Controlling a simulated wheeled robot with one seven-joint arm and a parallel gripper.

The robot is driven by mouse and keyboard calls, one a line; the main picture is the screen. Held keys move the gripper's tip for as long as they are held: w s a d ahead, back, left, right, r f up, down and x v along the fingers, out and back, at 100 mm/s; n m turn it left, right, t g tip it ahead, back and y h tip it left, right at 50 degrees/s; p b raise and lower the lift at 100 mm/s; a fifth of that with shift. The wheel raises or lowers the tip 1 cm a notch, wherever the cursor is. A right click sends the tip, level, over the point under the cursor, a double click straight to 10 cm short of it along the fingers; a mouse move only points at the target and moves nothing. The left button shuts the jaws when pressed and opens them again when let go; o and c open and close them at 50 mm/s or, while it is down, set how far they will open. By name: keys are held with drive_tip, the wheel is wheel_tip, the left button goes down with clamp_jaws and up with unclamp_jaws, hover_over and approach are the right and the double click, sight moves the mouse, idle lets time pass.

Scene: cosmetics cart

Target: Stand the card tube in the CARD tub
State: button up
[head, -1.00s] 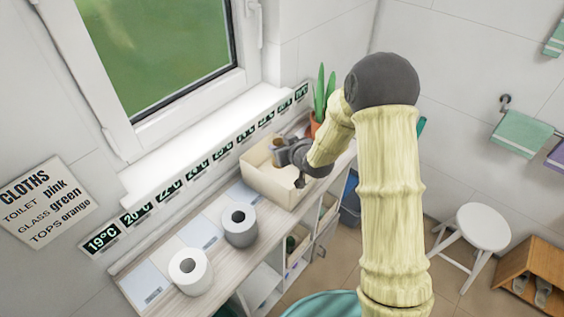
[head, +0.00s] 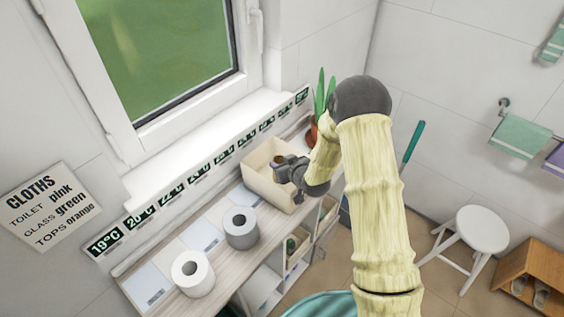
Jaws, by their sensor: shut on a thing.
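My gripper (head: 288,170) is shut on the brown card tube (head: 278,161), of which only a small upper part shows. Both are over the cream open-topped tub (head: 264,187) on the long shelf unit. The tube looks roughly upright. My gripper hides its lower part, so I cannot tell whether it touches the tub's floor. No CARD label is readable on the tub.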

drive_tip(key=shift+d+f+b, duration=0.1)
drive_tip(key=shift+f+b, duration=0.25)
drive_tip(key=shift+b, duration=0.05)
drive_tip(key=shift+f+b, duration=0.3)
drive_tip(key=shift+b, duration=0.05)
drive_tip(key=o, duration=0.9)
drive_tip(key=shift+w+r, duration=0.15)
drive_tip(key=shift+r+p, duration=0.65)
drive_tip(key=shift+p, duration=0.2)
drive_tip(key=b+v, duration=0.3)
drive_tip(key=v, duration=0.9)
drive_tip(key=shift+s+f, duration=0.2)
